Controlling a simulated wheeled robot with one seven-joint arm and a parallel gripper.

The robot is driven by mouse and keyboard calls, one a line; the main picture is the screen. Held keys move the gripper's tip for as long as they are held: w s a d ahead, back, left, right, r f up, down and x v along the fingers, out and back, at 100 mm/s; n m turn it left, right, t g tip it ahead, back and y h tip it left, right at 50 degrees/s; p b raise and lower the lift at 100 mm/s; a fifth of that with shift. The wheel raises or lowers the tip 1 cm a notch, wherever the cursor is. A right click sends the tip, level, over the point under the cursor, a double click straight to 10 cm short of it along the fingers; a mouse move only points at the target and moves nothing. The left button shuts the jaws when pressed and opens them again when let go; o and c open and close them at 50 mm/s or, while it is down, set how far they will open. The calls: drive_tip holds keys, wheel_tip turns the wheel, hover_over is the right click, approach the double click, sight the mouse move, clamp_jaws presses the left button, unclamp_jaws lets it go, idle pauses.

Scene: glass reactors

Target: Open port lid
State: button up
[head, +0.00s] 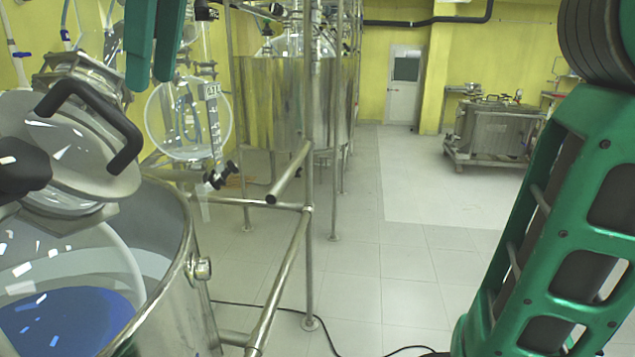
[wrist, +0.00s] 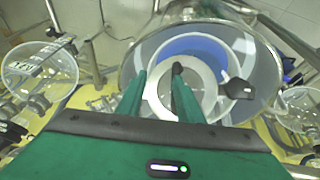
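The port lid (head: 120,188) is a pale round disc with a black U-shaped handle (head: 128,145), at the left in the head view, above a large glass vessel. My gripper (head: 151,84) has two green fingers pointing down, apart, at the top left, above and right of the handle in the picture. In the wrist view, the fingers (wrist: 159,76) are spread and overlap the round port ring (wrist: 208,72). A dark knob-like end (wrist: 178,68) shows by the right fingertip; I cannot tell whether it touches. Nothing is seen gripped.
The vessel's clear wall and metal clamp (head: 201,268) stand below the lid, with a blue surface (head: 65,318) inside. A black knob (head: 22,165) sits left of the lid. Metal frame rails (head: 285,265) stand to the right. Open tiled floor (head: 400,260) lies beyond.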

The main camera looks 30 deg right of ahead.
drive_tip(key=d+f+m+g+h, duration=0.1)
drive_tip(key=d+f+m, duration=0.8)
drive_tip(key=d+f, duration=1.2)
drive_tip(key=shift+s+d+f+h, duration=0.15)
drive_tip(key=shift+d+h, duration=0.55)
drive_tip(key=shift+d, duration=0.55)
